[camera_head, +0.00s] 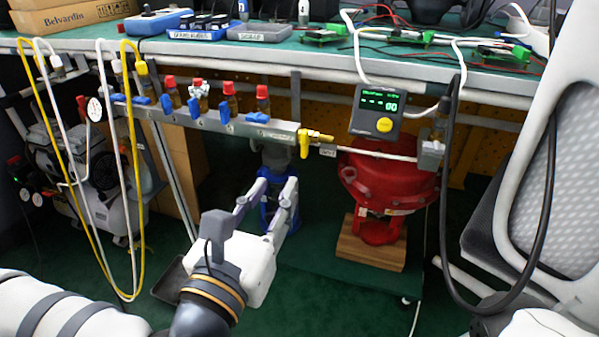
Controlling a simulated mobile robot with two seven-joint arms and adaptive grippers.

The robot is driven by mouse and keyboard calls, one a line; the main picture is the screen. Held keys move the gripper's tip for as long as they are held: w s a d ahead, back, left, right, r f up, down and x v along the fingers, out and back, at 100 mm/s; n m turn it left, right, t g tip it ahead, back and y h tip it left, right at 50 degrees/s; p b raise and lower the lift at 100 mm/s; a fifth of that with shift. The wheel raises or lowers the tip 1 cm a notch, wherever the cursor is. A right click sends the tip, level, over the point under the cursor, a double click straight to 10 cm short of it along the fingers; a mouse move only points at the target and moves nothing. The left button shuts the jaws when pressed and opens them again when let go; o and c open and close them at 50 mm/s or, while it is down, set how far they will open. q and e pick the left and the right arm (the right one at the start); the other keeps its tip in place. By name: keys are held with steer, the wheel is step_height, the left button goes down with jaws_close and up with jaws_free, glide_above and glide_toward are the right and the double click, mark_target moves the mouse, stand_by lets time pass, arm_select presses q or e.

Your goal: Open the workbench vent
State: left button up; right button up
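A metal air manifold (210,118) runs under the front edge of the workbench (300,62). It carries several blue lever handles (194,107) and red-capped fittings. At its right end is a small valve with a yellow handle (304,143) that points down, beside a brass fitting (320,137). No readable label marks which one is the vent. My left gripper (277,183) reaches up from below, its fingers spread apart, below and slightly left of the yellow handle. No contact with the handle shows. A blue and dark part (268,214) shows behind the fingers. My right gripper is not visible.
A red valve actuator (385,190) stands on a wooden block (370,250) to the right, below a positioner with a display (377,112). Yellow and white hoses (62,190) hang at left before a compressor (105,185). A black cable (447,230) and a chair (565,180) are at right.

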mark_target(303, 147)
arm_select(q)
steer(key=b+x, duration=0.1)
steer(key=x, duration=1)
steer(key=shift+w+d+b, duration=0.2)
steer(key=shift+b, duration=0.2)
steer(key=shift+r, duration=0.1)
jaws_close()
